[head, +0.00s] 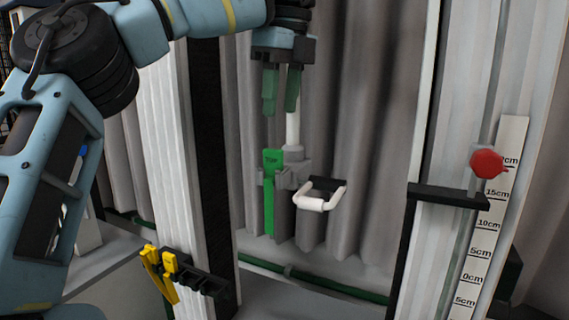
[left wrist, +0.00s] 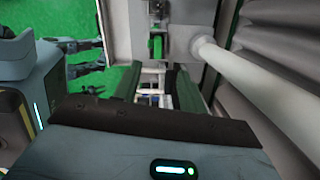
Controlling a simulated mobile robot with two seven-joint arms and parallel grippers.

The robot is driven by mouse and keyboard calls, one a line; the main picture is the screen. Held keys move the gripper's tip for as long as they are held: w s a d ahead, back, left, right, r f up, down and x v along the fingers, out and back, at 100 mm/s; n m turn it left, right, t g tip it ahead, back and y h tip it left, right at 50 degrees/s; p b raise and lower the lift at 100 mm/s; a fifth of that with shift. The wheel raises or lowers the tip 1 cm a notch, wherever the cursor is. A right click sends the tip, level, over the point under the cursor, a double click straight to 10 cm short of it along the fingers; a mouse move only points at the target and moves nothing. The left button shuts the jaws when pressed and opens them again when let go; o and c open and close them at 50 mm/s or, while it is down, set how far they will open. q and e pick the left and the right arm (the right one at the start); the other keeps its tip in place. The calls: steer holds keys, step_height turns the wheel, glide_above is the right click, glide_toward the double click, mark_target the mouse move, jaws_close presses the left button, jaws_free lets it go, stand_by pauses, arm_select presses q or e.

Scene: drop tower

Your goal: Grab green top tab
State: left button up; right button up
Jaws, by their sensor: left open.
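The green tab (head: 269,195) is a long upright strip in a grey holder (head: 291,172) at the middle of the head view. Its top end stands a little above the holder. It seems to show as a small bright green piece (left wrist: 157,47) in the left wrist view. My left gripper (head: 280,108) points down above the tab, with its two dark green fingers apart and nothing between them. A gap shows between the fingertips and the tab's top. The fingers also show in the left wrist view (left wrist: 157,84). My right gripper is in neither view.
A white handle (head: 312,203) sticks out right of the tab. A white rod (head: 293,130) rises beside the fingers. Yellow tabs (head: 160,262) sit in a black holder at lower left. A red knob (head: 486,163) and a centimetre scale (head: 489,225) are at right. Grey curtains hang behind.

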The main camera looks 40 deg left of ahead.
mark_target(273, 150)
arm_select(q)
steer(key=shift+s+a+f, duration=0.1)
steer(key=shift+s+f, duration=0.1)
steer(key=shift+f, duration=0.1)
steer(key=shift+w+f, duration=0.1)
steer(key=shift+f, duration=0.6)
steer(key=shift+a+f+b, duration=0.1)
steer(key=shift+f+b, duration=0.2)
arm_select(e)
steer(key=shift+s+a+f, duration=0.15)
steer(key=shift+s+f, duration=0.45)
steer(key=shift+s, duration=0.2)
arm_select(q)
steer(key=shift+f, duration=0.15)
steer(key=f, duration=0.2)
steer(key=f+p, duration=0.1)
steer(key=shift+s+a+f, duration=0.25)
steer(key=shift+s+a, duration=0.05)
steer(key=shift+a, duration=0.1)
steer(key=shift+w+a+f, duration=0.1)
steer(key=shift+f, duration=0.55)
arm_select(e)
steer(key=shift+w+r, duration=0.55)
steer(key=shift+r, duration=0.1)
